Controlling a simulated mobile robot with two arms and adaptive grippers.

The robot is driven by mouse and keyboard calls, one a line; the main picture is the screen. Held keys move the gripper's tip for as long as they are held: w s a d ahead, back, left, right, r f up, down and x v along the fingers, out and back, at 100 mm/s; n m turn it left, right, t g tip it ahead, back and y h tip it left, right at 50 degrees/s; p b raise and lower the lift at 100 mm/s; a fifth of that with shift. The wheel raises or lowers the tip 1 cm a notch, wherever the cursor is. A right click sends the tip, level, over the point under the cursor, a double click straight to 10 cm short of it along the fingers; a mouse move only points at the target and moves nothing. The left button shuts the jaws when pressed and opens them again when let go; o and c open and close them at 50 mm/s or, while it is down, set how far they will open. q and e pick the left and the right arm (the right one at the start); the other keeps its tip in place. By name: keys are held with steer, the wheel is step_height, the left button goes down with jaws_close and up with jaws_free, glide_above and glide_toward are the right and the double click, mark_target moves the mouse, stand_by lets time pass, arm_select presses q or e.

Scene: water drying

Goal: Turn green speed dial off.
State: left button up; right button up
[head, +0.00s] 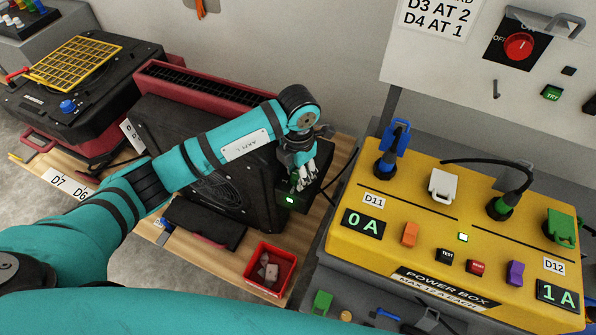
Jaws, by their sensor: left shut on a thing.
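My left arm comes in from the left, and its gripper (303,181) points down at the black control box (312,197) on the right side of a dark dryer (195,150). The fingers are shut on what appears to be the green speed dial on that box; they cover most of it. A small green light (290,200) glows on the box just below the fingers. My right gripper is not in view.
A yellow power box (400,235) with switches and cables stands close on the right, showing 0 A and 1 A. A red tray (270,270) lies in front of the dryer. Another machine with a yellow grille (72,62) is at the left.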

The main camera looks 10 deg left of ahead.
arm_select(q)
steer(key=n, duration=0.5)
steer(key=shift+n+b, duration=0.3)
steer(key=shift+b, duration=0.05)
steer(key=n, duration=0.5)
steer(key=shift+n, duration=0.4)
steer(key=shift+w+r, duration=0.1)
steer(key=o, duration=0.9)
steer(key=shift+c, duration=0.2)
step_height(320, 180, up, 12)
